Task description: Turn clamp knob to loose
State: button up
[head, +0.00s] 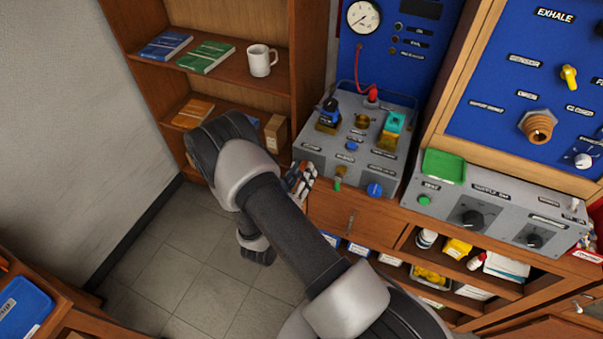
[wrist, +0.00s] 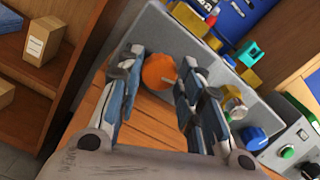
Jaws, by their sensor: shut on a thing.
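The clamp knob is the round orange knob (wrist: 158,73) on the front of the grey bench unit. It has a pale pointer mark toward its right side. My gripper (wrist: 162,64) has one finger on each side of the knob and is shut on it. In the head view my gripper (head: 301,179) is at the left front of the grey unit (head: 325,158), partly behind my arm. Any loose or tight lettering beside the knob is not readable.
Right of the knob are a brass fitting (wrist: 235,107) and a blue knob (wrist: 254,137). A teal-topped part (head: 394,122) and a red hose (head: 358,75) stand on the unit. A shelf with a white mug (head: 261,61) is at the left.

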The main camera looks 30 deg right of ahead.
jog(key=shift+s+f+n+p, duration=0.15)
jog(key=shift+n+p, duration=0.7)
jog(key=shift+n, duration=7.1)
jog(key=shift+w+f+n+p, duration=0.15)
jog(key=shift+n+p, duration=0.65)
jog(key=shift+n, duration=7.15)
jog(key=shift+s, duration=0.1)
jog(key=o, duration=1.1)
jog(key=shift+c, duration=0.2)
